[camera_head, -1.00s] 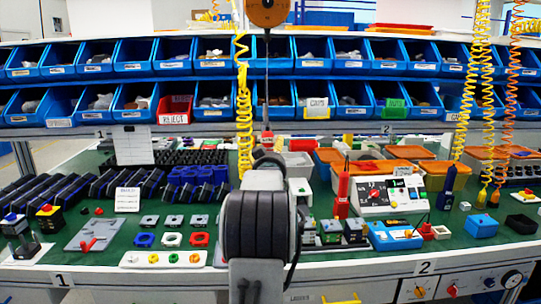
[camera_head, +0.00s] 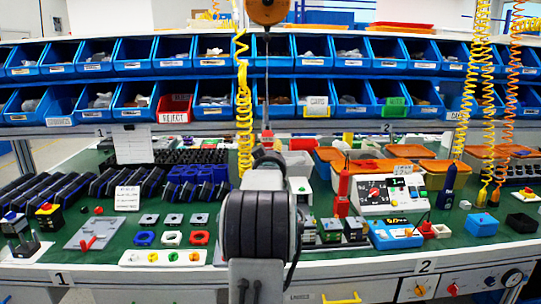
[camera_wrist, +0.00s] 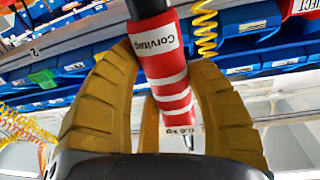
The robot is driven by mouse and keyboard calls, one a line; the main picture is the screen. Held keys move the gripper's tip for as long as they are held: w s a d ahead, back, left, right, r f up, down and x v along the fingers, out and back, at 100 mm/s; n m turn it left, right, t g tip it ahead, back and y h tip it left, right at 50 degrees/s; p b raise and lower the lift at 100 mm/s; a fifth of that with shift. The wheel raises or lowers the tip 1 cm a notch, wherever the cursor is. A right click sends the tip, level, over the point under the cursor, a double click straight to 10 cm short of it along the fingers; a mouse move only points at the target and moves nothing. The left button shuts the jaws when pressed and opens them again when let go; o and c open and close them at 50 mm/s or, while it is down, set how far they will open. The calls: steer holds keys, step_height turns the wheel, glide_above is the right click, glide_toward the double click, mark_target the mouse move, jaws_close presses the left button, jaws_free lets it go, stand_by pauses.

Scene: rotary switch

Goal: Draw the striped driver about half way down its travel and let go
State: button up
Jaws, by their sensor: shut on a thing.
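The striped driver (camera_wrist: 168,75) is red with white bands and a white label, and it fills the middle of the wrist view. My gripper (camera_wrist: 172,95) has its yellow fingers closed around it, one on each side. A dark part of the driver runs out of the top of the wrist view. In the head view the driver's red top (camera_head: 267,136) shows just above my arm, hanging on a thin cable from the orange balancer (camera_head: 268,10). My arm hides the rest of the driver and my gripper there.
A yellow coiled hose (camera_head: 244,110) hangs close to the left of the cable. A red upright tool (camera_head: 343,190) and a white control box (camera_head: 390,194) stand to the right on the green bench. Blue bins (camera_head: 134,67) line the back.

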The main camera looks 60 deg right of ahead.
step_height(320, 180, down, 6)
steer(key=b, duration=0.6)
steer(key=shift+r, duration=0.2)
steer(key=o, duration=1.3)
steer(key=shift+a, duration=0.1)
steer(key=shift+v, duration=5.95)
steer(key=shift+s, duration=0.1)
